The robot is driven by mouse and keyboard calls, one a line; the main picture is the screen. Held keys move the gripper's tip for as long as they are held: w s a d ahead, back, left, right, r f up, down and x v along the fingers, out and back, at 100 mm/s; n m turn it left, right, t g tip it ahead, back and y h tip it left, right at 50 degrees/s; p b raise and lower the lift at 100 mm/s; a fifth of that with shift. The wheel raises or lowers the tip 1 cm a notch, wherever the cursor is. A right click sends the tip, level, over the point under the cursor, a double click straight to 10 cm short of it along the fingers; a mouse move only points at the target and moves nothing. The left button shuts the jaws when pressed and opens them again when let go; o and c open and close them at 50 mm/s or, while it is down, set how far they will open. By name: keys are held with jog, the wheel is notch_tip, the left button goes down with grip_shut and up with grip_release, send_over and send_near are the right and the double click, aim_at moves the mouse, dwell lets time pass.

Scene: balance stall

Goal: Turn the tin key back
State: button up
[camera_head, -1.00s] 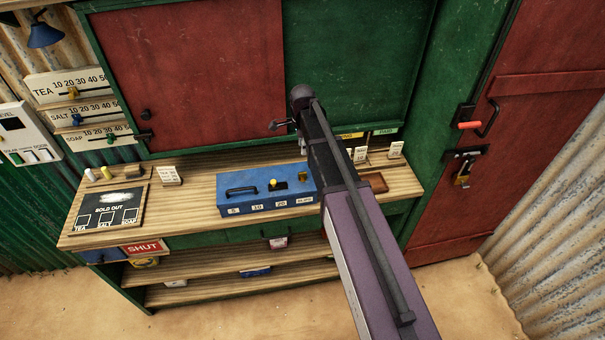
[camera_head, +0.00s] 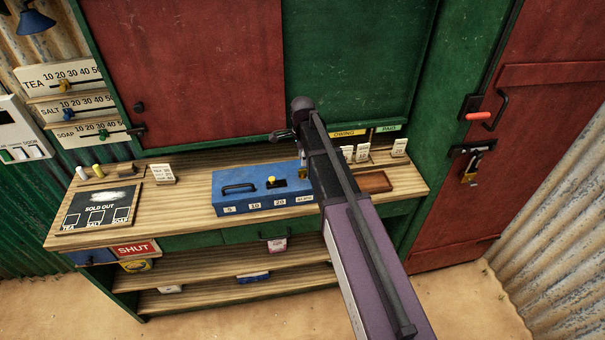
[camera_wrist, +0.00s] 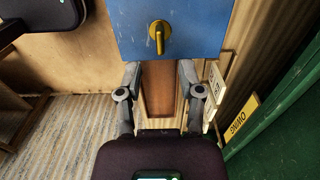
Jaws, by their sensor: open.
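The blue tin (camera_head: 235,205) stands on the wooden counter, with a handle, a yellow-knobbed slider and number labels. Its brass-yellow key (camera_wrist: 159,36) shows on a blue face at the top of the wrist view, with its narrow end pointing down in the picture. In the head view only a bit of brass (camera_head: 303,173) shows beside my arm. My gripper (camera_wrist: 159,70) is open and empty, fingers apart, just below the key in the wrist view and not around it. My arm hides most of the gripper and the tin's right end in the head view.
A brown wallet-like block (camera_head: 374,181) lies right of the tin; it shows between my fingers in the wrist view. White cards (camera_head: 362,153) stand by the OWING sign (camera_head: 349,133).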

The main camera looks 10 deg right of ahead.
aim_at(303, 169)
jog(key=shift+f+b, duration=2.55)
jog(key=shift+f, duration=0.3)
jog(key=shift+c, duration=0.2)
grip_shut()
